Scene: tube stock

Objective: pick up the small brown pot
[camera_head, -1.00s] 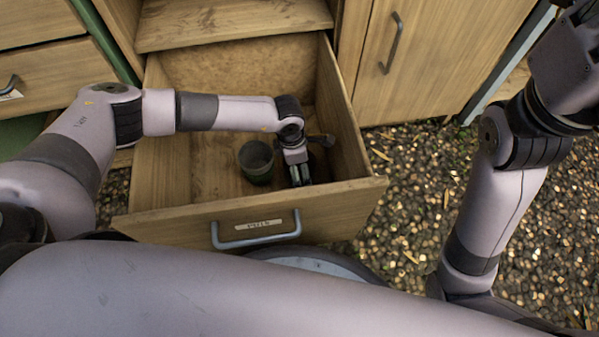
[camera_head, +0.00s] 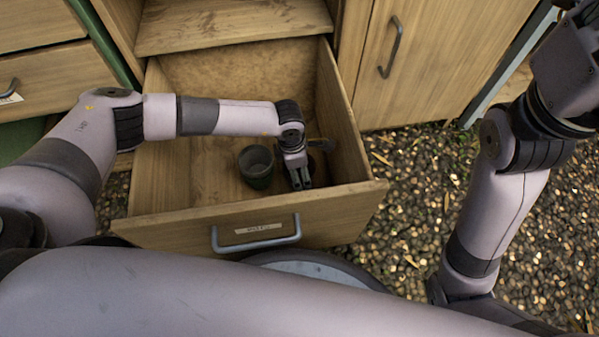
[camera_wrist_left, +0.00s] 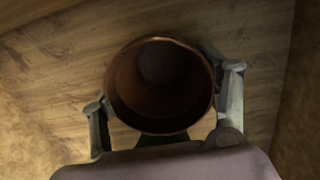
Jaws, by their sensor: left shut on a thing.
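The small brown pot (camera_wrist_left: 160,88) shows in the left wrist view, its round open mouth facing the camera. It looks empty. My left gripper (camera_wrist_left: 163,92) has one finger on each side of the pot and is shut on it. In the head view my left gripper (camera_head: 300,181) points down inside the open drawer, near its right front corner. There the gripper and wrist hide most or all of the brown pot. My right arm is at the right of the head view, but its gripper is out of the picture.
A dark greenish pot (camera_head: 256,166) stands in the drawer just left of my left gripper. The wooden drawer (camera_head: 205,227) has high walls around the gripper and a grey handle in front. A closed cabinet door (camera_head: 425,60) is at the right. Pebbles cover the ground.

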